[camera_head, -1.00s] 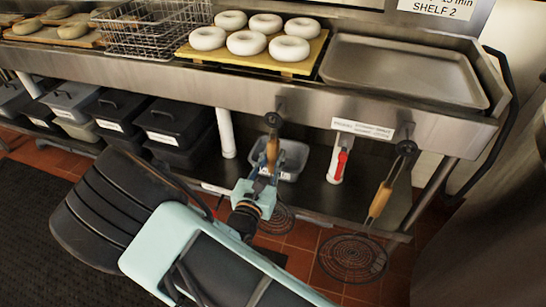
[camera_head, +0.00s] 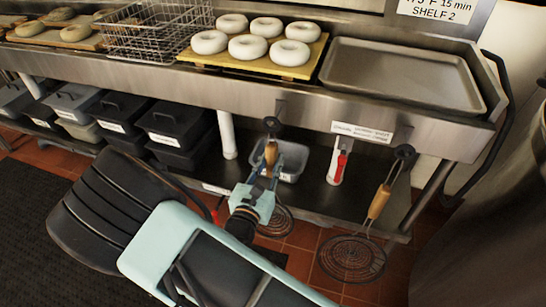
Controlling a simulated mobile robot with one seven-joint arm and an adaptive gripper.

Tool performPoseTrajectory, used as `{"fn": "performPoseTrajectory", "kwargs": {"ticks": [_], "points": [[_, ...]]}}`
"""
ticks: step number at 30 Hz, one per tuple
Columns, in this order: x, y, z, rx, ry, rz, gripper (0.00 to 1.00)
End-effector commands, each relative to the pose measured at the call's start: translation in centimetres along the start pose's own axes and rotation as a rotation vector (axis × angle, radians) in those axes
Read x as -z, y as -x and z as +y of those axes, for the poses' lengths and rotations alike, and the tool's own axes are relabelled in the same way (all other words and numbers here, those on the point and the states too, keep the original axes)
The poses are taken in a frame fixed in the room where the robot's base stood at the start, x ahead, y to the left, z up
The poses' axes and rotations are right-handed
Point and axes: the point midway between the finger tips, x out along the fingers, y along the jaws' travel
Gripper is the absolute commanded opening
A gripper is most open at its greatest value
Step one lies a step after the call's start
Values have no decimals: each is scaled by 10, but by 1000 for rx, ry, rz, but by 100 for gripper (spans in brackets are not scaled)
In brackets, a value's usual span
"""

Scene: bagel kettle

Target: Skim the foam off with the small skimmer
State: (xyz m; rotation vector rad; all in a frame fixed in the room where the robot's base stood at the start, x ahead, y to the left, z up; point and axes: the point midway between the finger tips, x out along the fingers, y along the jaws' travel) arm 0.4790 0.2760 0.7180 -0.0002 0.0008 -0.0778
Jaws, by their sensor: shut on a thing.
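The small skimmer (camera_head: 270,153) hangs upright by its dark top end at a hook on the counter's front edge. My gripper (camera_head: 265,174) is shut on its wooden handle from below. Its round wire mesh (camera_head: 277,222) shows partly behind my gripper, low over the red floor tiles. A second skimmer (camera_head: 379,202) with a wooden handle and a larger wire mesh (camera_head: 352,258) hangs from another hook to the right. No foam is in view.
White bagels sit on a yellow board (camera_head: 316,64) on the steel counter, left of an empty metal tray (camera_head: 400,76). A large steel surface (camera_head: 480,220) stands at right.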

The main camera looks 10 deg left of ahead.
Motion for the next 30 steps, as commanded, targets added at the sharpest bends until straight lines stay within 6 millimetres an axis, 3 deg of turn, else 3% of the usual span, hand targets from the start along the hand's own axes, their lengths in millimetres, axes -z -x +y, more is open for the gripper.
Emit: {"fn": "performPoseTrajectory", "kwargs": {"ticks": [20,30], "points": [[-2,31,0,0,0,-2,0],[-2,68,0,-1,-1,-1,0]]}}
